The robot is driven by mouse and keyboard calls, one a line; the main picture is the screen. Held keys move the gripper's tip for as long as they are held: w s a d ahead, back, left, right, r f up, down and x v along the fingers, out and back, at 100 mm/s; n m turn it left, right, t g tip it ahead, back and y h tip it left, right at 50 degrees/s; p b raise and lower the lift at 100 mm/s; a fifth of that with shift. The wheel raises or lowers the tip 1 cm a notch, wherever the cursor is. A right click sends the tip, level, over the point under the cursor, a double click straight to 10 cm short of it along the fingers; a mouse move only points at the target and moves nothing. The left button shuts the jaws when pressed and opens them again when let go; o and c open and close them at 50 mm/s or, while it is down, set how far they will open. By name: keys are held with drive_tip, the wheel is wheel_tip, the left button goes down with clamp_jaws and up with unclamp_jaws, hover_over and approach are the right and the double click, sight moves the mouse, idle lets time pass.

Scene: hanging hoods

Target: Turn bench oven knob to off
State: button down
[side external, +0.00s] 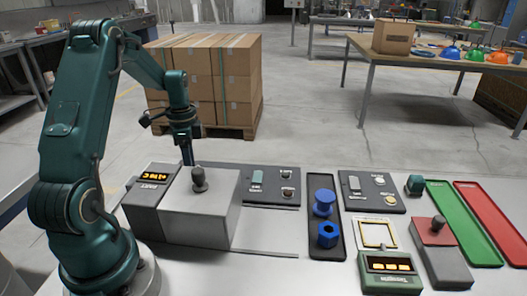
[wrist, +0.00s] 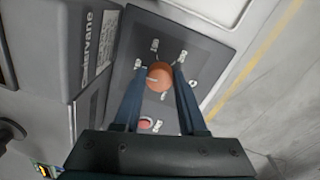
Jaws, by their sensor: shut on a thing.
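An orange-red round knob (wrist: 161,76) sits on a dark grey panel (wrist: 190,42) in the wrist view, with small white labels around it too small to read. A pale mark on the knob points toward the left of that view. My gripper (wrist: 161,72) is shut on the knob, one blue finger on each side. In the side view my gripper (side external: 187,158) reaches down behind a grey box (side external: 195,212), which hides the fingertips and the knob. A red button (wrist: 150,124) lies just below the knob in the wrist view, partly between the fingers.
A display unit (side external: 154,180) is left of the box. A panel with buttons (side external: 271,184) lies to the right, then a tray with blue parts (side external: 318,246).

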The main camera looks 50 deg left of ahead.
drive_tip(key=n, duration=1.2)
drive_tip(key=shift+d+t, duration=0.1)
drive_tip(key=shift+t, duration=0.2)
drive_tip(key=n, duration=0.5)
drive_tip(key=shift+d+n, duration=0.1)
drive_tip(key=shift+n, duration=0.2)
drive_tip(key=n, duration=0.5)
drive_tip(key=shift+n+y, duration=0.3)
drive_tip(key=shift+c, duration=2.3)
unclamp_jaws()
drive_tip(key=shift+s+r, duration=0.15)
drive_tip(key=shift+r, duration=2.45)
